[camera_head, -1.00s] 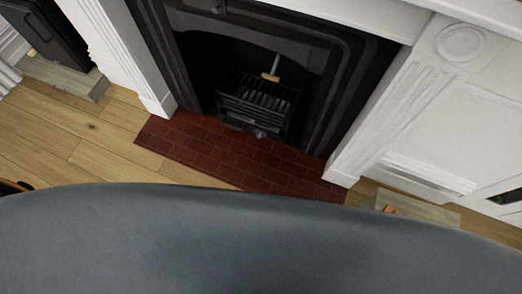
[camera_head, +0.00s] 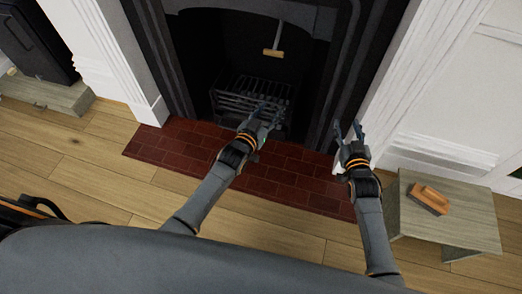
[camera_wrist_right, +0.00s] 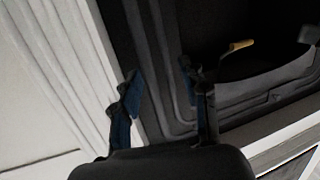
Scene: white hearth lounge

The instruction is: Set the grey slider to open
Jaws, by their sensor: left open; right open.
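A thin grey rod (camera_head: 280,35) with a pale wooden grip (camera_head: 273,53) hangs in the dark fireplace opening, below the hood. I cannot tell whether it is the grey slider, and no other slider is clear. The grip also shows in the right wrist view (camera_wrist_right: 240,45). My left gripper (camera_head: 268,113) is open and empty in front of the fire grate, below the grip in the picture. My right gripper (camera_head: 347,131) is open and empty by the right side of the fireplace, apart from the grip. Its open fingers show in the wrist view (camera_wrist_right: 160,98).
The black fire grate (camera_head: 248,98) stands in the fireplace above a red brick hearth (camera_head: 190,140). White surround pillars flank it. A low grey-wood table (camera_head: 465,215) at right holds an orange-brown block (camera_head: 430,199). Wooden floor is clear at left.

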